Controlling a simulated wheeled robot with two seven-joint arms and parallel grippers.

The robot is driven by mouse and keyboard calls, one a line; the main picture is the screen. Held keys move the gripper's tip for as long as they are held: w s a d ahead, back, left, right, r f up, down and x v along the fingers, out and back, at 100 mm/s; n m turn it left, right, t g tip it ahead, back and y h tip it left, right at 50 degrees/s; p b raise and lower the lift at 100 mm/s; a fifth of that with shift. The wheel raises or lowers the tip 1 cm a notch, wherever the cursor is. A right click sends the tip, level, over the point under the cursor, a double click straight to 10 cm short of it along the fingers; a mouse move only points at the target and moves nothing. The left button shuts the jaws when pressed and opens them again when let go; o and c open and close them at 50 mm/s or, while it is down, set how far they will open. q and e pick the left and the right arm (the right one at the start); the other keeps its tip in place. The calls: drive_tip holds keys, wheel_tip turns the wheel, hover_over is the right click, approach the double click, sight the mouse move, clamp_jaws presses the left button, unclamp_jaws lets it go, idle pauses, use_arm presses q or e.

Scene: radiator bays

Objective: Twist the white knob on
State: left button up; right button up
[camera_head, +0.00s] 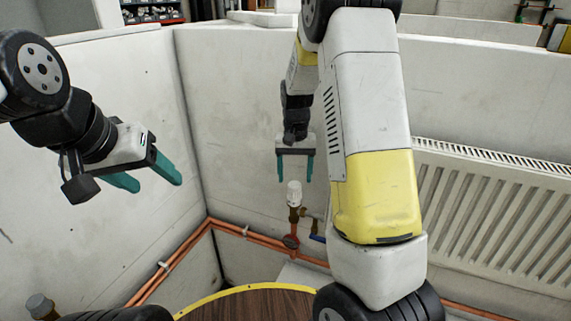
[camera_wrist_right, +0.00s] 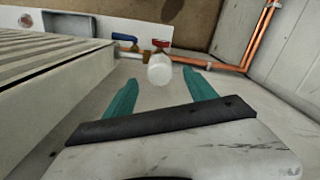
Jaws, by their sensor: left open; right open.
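The white knob (camera_head: 294,193) sits on top of a brass valve (camera_head: 294,214) on the copper pipework near the back corner. It also shows in the right wrist view as a white knob (camera_wrist_right: 160,69) just past and between the two teal fingertips. My right gripper (camera_head: 295,180) is open above the knob, fingers pointing down at either side of its top in the head view. It also shows in the right wrist view (camera_wrist_right: 160,80), and I see no grip on the knob. My left gripper (camera_head: 152,183) is open and empty at the left, away from the valve.
A white radiator (camera_head: 490,215) stands on the right wall. Copper pipes (camera_head: 262,240) run low along the walls. A blue lever (camera_wrist_right: 124,37) and a red handle (camera_wrist_right: 161,43) are close to the knob. A round wooden top with a yellow rim (camera_head: 250,304) is in front.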

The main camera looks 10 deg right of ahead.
sight(295, 194)
wheel_tip(295, 194, down, 7)
drive_tip(key=shift+f, duration=0.1)
idle(0.3)
clamp_jaws()
drive_tip(key=shift+s+f, duration=0.1)
idle(0.5)
